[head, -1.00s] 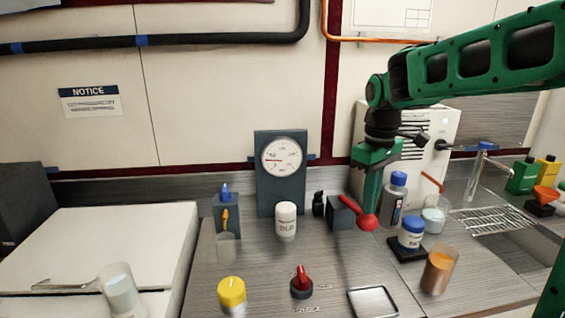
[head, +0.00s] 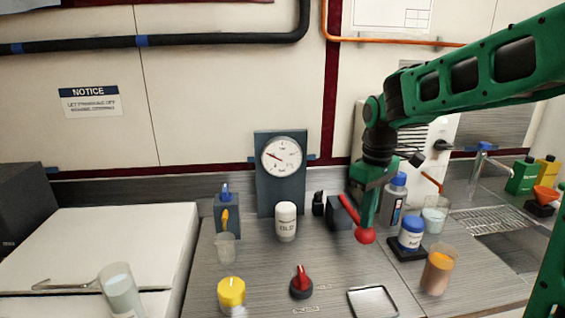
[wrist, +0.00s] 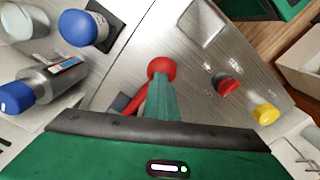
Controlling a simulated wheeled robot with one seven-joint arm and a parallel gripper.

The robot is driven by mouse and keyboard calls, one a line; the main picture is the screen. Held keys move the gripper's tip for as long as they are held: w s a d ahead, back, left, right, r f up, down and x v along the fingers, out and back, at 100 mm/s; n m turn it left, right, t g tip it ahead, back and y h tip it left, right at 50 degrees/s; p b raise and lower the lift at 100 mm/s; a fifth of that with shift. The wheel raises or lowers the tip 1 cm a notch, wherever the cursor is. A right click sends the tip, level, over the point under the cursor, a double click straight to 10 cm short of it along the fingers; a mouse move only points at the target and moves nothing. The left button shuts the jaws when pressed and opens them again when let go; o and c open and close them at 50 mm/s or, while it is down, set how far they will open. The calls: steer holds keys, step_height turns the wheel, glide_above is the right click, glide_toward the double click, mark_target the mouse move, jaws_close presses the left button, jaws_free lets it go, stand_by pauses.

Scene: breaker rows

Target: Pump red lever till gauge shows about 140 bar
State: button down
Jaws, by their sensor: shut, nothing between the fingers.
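The red lever (head: 351,213) comes out of a dark block (head: 339,212) and slants down to the right, ending in a red ball knob (head: 365,236). My gripper (head: 367,222) is shut, its fingers pointing down at the knob and seemingly touching it from above. In the wrist view the knob (wrist: 161,67) shows just beyond my closed fingertips (wrist: 162,82). The round white gauge (head: 282,157) is on a dark upright panel. Its red needle points left and slightly up; the numbers are too small to read.
A white bottle (head: 286,222) stands left of the lever. A blue-capped jar (head: 411,234) and an orange-filled beaker (head: 438,272) stand to the right. A red knob (head: 301,283), a yellow-capped jar (head: 231,293) and a shallow tray (head: 372,301) are in front.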

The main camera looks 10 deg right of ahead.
steer(key=shift+f, duration=1.65)
steer(key=shift+r, duration=3.75)
steer(key=shift+w+f, duration=0.1)
steer(key=shift+f, duration=3.6)
steer(key=shift+r, duration=3.7)
steer(key=shift+f, duration=0.1)
